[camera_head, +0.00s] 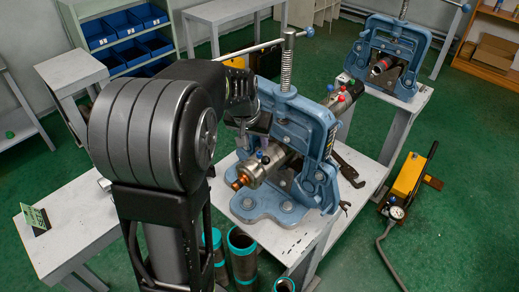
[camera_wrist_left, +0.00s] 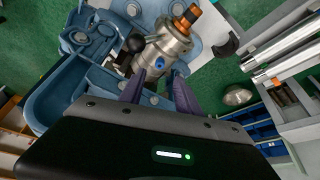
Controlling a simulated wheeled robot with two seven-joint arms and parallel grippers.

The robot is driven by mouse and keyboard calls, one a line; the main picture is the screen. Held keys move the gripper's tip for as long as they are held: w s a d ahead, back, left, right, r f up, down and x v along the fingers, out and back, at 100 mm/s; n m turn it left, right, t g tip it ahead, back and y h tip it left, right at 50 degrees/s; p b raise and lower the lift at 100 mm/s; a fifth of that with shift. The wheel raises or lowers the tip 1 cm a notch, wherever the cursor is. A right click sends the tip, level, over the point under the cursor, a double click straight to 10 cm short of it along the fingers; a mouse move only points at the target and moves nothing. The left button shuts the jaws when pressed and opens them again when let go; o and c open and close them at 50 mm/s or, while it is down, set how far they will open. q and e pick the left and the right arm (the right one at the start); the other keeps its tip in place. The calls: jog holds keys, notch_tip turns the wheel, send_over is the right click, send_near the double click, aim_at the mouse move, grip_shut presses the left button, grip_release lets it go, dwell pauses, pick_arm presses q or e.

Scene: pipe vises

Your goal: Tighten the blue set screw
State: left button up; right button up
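A silver pipe fitting (camera_head: 254,172) with an orange end sits in the near blue vise (camera_head: 300,115). A blue set screw (camera_head: 262,157) shows on its upper side. In the left wrist view the blue set screw (camera_wrist_left: 155,100) appears as a small blue dot on the silver fitting (camera_wrist_left: 167,50). My left gripper (camera_head: 250,143) is just above the fitting. Its two purple fingers (camera_wrist_left: 158,78) stand apart, one on each side of the screw in the wrist view; I cannot tell whether they touch anything. My right gripper is not in view.
The pipe runs back toward a second blue vise (camera_head: 388,60), with red knobs (camera_head: 341,98) on the way. A wrench (camera_head: 349,172) lies on the bench beside the near vise. Upright pipes (camera_head: 242,256) stand below, and a yellow pump (camera_head: 408,178) is on the floor at right.

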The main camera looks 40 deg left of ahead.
aim_at(259, 153)
pick_arm(q)
jog(key=shift+w+f, duration=0.1)
jog(key=shift+f, duration=0.05)
jog(key=b+x, duration=0.1)
jog(key=x, duration=0.6)
jog(key=shift+a+f+b, duration=0.15)
jog(key=shift+f+b, duration=0.1)
jog(key=shift+b, duration=0.15)
jog(key=shift+w, duration=0.1)
grip_shut()
dwell(0.3)
